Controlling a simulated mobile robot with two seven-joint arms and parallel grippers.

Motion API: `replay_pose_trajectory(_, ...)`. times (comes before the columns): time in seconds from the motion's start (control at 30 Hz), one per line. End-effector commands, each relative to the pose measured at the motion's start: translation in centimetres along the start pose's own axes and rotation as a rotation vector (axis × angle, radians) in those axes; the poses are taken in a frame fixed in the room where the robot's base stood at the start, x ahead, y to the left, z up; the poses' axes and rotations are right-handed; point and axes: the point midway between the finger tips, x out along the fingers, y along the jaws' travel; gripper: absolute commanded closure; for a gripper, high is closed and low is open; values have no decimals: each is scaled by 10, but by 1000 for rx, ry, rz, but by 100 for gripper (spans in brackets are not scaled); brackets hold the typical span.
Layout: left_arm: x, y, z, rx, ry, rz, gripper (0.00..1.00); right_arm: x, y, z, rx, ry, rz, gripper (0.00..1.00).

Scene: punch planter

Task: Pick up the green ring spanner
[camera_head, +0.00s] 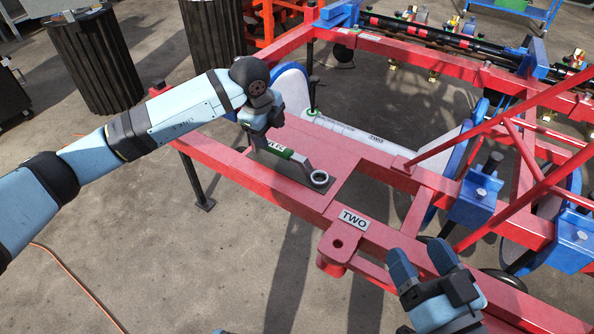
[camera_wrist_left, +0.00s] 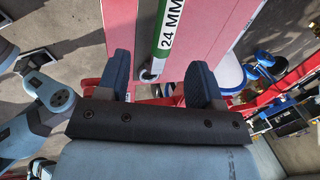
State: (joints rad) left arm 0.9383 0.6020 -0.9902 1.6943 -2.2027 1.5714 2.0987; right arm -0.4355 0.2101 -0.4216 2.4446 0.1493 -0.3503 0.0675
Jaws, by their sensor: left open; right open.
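The green ring spanner (camera_head: 303,165) lies on a dark patch of the red frame's flat plate in the head view. Its ring end points to the right, and its green label is partly hidden by my left gripper (camera_head: 262,135). In the left wrist view the spanner's green "24 MM" label (camera_wrist_left: 168,28) shows at the top, in line with the gap between the fingers. My left gripper (camera_wrist_left: 160,68) is open, with a finger on either side of that gap and nothing gripped. My right gripper (camera_head: 420,256) is open and empty over the frame's lower right part.
The red frame (camera_head: 240,162) has raised diagonal bars (camera_head: 510,125) and blue brackets (camera_head: 475,200) at the right. A "TWO" plate (camera_head: 353,219) sits on its near beam. Dark ribbed bins (camera_head: 95,65) stand at the upper left. The floor at lower left is mostly clear, with an orange cable.

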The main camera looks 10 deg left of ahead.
Motion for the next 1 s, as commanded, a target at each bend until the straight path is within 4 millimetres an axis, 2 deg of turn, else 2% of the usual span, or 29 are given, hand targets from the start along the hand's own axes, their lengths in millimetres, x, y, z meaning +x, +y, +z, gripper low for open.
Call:
replay_pose_trajectory(0.03,14,1,-1,0,1,2,39,0,2,8,-1,-14,-1,28)
replay_pose_trajectory(0.1,26,1,-1,0,2,1,39,0,2,14,0,-35,-3,28)
replay_pose_trajectory(0.37,46,-1,-1,1,3,-1,39,0,4,24,2,-75,-7,28)
replay_pose_trajectory(0.57,77,-6,-3,2,4,0,39,-1,8,52,2,-154,-17,28)
replay_pose_trajectory(0.63,85,-7,-2,1,4,0,39,0,9,52,-17,-153,-19,28)
replay_pose_trajectory(0.77,94,-7,-2,1,4,-1,39,1,11,51,-38,-146,-21,28)
replay_pose_trajectory(1.0,94,-8,-2,2,4,-1,39,1,11,49,-42,-145,-21,28)
